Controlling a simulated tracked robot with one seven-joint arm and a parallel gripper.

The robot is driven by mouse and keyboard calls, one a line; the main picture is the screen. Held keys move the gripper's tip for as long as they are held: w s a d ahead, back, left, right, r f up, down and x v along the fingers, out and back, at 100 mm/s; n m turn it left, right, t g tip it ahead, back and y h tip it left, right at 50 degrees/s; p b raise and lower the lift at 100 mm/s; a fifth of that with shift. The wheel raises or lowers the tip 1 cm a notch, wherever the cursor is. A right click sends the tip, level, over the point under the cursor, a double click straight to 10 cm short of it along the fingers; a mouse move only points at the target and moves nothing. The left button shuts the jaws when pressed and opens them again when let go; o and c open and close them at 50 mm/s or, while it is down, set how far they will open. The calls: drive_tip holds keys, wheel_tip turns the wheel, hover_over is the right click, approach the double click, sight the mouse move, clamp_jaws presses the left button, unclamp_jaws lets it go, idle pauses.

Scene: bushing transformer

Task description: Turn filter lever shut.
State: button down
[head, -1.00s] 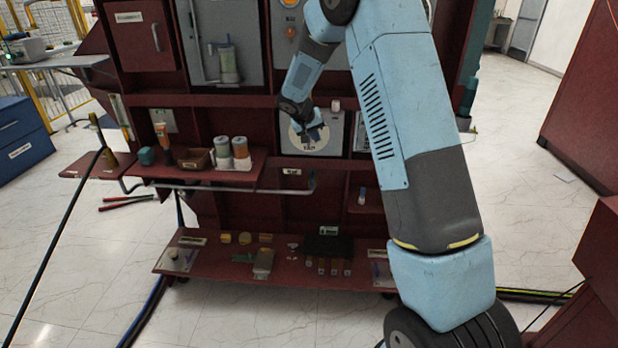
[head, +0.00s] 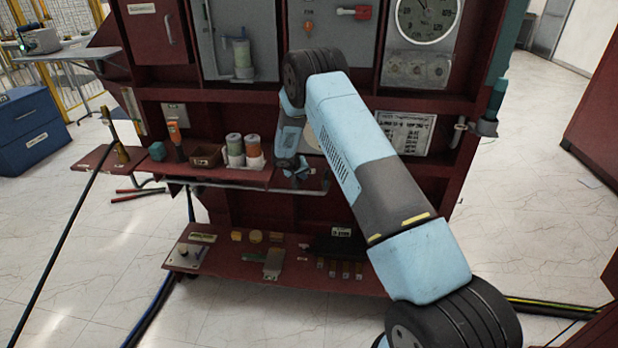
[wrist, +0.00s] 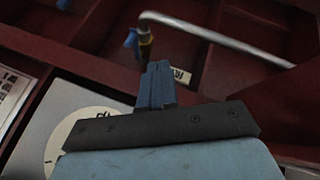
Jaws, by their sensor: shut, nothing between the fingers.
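My gripper (head: 297,175) is low in front of the red cabinet, near the right end of the shelf, just below a pale round dial (head: 313,139). In the wrist view my gripper's fingers (wrist: 157,70) are closed together and hold nothing; the dial plate (wrist: 80,128) lies to their lower left. No lever is clearly labelled as the filter lever. A clear cylinder with a blue top (head: 242,55) stands on the upper grey panel, left of my arm. A red handle (head: 353,13) lies sideways on the panel right of it. My gripper is apart from both.
Two capped jars (head: 235,150), a small brown bin (head: 205,156) and an orange tool (head: 175,138) stand on the shelf left of my gripper. A round gauge (head: 428,18) is at upper right. The lower shelf holds small parts.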

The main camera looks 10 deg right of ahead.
drive_tip(key=w+d+f, duration=0.4)
drive_tip(key=d+f, duration=0.3)
drive_tip(key=d, duration=0.1)
drive_tip(key=shift+w+d, duration=0.15)
drive_tip(key=shift+w, duration=0.15)
drive_tip(key=shift+f, duration=0.1)
